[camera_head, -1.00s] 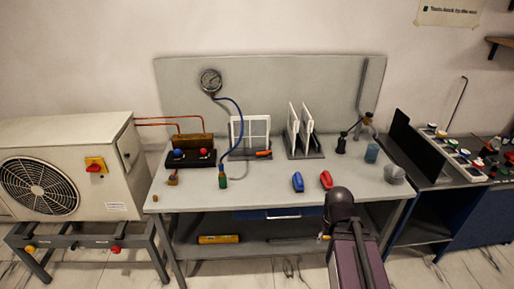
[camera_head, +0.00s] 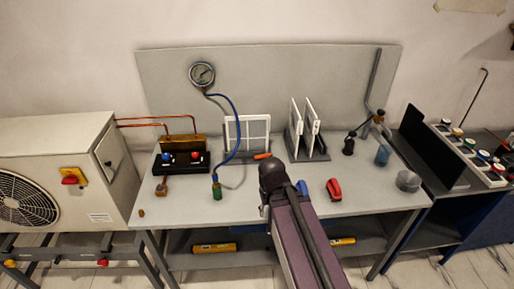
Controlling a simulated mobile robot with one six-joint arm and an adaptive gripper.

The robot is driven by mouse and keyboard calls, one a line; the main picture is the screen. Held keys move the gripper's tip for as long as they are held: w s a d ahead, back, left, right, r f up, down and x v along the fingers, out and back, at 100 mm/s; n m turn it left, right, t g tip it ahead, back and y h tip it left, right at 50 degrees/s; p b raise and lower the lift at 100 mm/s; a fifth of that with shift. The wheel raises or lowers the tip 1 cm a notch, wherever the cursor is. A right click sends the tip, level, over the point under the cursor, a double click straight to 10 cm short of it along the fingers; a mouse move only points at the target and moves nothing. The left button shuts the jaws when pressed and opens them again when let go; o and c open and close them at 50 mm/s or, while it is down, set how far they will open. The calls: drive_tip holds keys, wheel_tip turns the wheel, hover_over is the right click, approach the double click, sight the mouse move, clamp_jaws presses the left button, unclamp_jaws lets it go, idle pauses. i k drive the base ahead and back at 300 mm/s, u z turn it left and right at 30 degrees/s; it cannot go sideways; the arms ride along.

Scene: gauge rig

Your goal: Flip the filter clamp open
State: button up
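A white filter frame (camera_head: 247,131) stands upright at the back middle of the grey workbench (camera_head: 340,204). A small orange lever (camera_head: 262,156), which looks like the filter clamp, lies low at the frame's right foot. It looks nearly flat, but is too small to tell if it is latched. My arm (camera_head: 300,240), purple and black, rises from the bottom edge, and its dark rounded joint (camera_head: 272,176) shows just in front of the lever in the picture. My gripper cannot be made out.
White panels (camera_head: 305,128) stand in a rack to the right. A blue clamp (camera_head: 301,187), partly behind my arm, and a red clamp (camera_head: 334,189) lie in front.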

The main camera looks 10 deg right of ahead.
sight(262, 156)
drive_tip(key=z, duration=0.05)
drive_tip(key=i, duration=1.1)
drive_tip(key=z, duration=0.7)
drive_tip(key=k, duration=0.65)
drive_tip(key=u, duration=0.5)
